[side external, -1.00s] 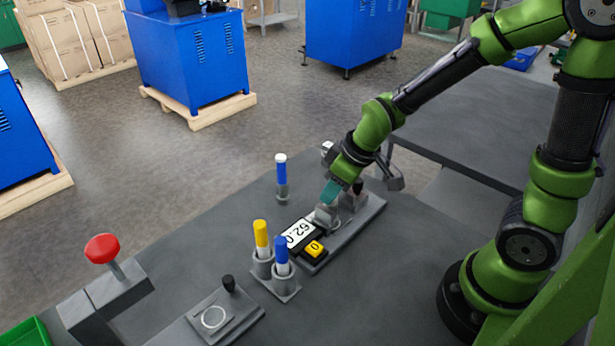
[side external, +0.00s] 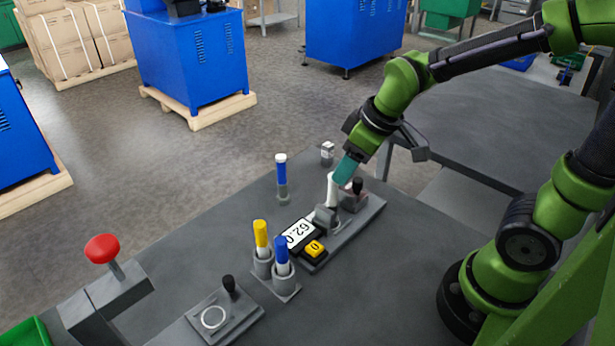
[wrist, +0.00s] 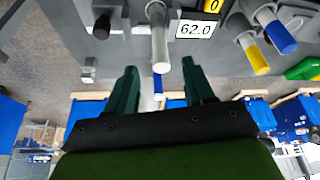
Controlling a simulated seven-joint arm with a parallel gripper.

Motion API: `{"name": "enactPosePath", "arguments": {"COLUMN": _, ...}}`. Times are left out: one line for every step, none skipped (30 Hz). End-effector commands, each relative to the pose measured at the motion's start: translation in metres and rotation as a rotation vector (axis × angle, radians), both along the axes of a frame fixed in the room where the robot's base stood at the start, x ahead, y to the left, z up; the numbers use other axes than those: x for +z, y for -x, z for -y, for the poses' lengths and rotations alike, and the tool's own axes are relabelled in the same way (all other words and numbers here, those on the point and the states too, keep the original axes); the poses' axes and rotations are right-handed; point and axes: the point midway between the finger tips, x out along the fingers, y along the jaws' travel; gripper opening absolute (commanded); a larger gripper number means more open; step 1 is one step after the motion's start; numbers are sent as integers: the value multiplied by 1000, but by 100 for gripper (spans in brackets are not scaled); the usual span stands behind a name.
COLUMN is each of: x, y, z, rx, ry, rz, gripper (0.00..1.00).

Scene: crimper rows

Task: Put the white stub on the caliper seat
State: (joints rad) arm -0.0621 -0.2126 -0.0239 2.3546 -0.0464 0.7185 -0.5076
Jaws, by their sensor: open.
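The white stub (side external: 331,188) stands upright on the caliper seat (side external: 326,217), a grey block on the long grey gauge base beside the display. In the wrist view the white stub (wrist: 160,50) points towards me, its lower end at the grey seat (wrist: 154,10). My gripper (side external: 344,174) is above and slightly right of the stub in the side view. In the wrist view my gripper (wrist: 160,68) is open, its two green fingers spread on either side of the stub's free end, with gaps on both sides. The display (side external: 299,234) reads 62.0.
A black-knobbed lever (side external: 357,187) stands close right of the seat. Yellow (side external: 261,236) and blue (side external: 281,252) capped pieces stand in a twin holder at front left. A blue piece with a white top (side external: 281,172) stands behind. A small grey block (side external: 327,151) is at the back edge.

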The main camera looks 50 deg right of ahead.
Motion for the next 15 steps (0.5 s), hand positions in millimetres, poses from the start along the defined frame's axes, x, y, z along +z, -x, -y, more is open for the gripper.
{"name": "enactPosePath", "arguments": {"x": 11, "y": 3, "z": 1, "rx": -1, "ry": 0, "rz": 7, "gripper": 53}}
{"name": "enactPosePath", "arguments": {"x": 15, "y": 6, "z": 2, "rx": -2, "ry": 0, "rz": 5, "gripper": 53}}
{"name": "enactPosePath", "arguments": {"x": 21, "y": 8, "z": 2, "rx": -1, "ry": -1, "rz": 5, "gripper": 53}}
{"name": "enactPosePath", "arguments": {"x": 25, "y": 9, "z": 3, "rx": -2, "ry": 0, "rz": 4, "gripper": 53}}
{"name": "enactPosePath", "arguments": {"x": 29, "y": 11, "z": 3, "rx": -1, "ry": 1, "rz": 4, "gripper": 53}}
{"name": "enactPosePath", "arguments": {"x": 32, "y": 13, "z": 4, "rx": -1, "ry": 0, "rz": 3, "gripper": 53}}
{"name": "enactPosePath", "arguments": {"x": 35, "y": 14, "z": 4, "rx": 0, "ry": 0, "rz": 2, "gripper": 53}}
{"name": "enactPosePath", "arguments": {"x": 36, "y": 15, "z": 4, "rx": -1, "ry": -1, "rz": 1, "gripper": 53}}
{"name": "enactPosePath", "arguments": {"x": 39, "y": 17, "z": 4, "rx": -8, "ry": -3, "rz": 4, "gripper": 53}}
{"name": "enactPosePath", "arguments": {"x": 42, "y": 18, "z": 4, "rx": -21, "ry": -10, "rz": 10, "gripper": 53}}
{"name": "enactPosePath", "arguments": {"x": 45, "y": 21, "z": 4, "rx": -42, "ry": -22, "rz": 17, "gripper": 53}}
{"name": "enactPosePath", "arguments": {"x": 50, "y": 26, "z": 4, "rx": -82, "ry": -47, "rz": 32, "gripper": 53}}
{"name": "enactPosePath", "arguments": {"x": 54, "y": 31, "z": 3, "rx": -121, "ry": -71, "rz": 45, "gripper": 53}}
{"name": "enactPosePath", "arguments": {"x": 58, "y": 36, "z": 2, "rx": -166, "ry": -99, "rz": 60, "gripper": 53}}
{"name": "enactPosePath", "arguments": {"x": 63, "y": 43, "z": 1, "rx": -229, "ry": -141, "rz": 80, "gripper": 53}}
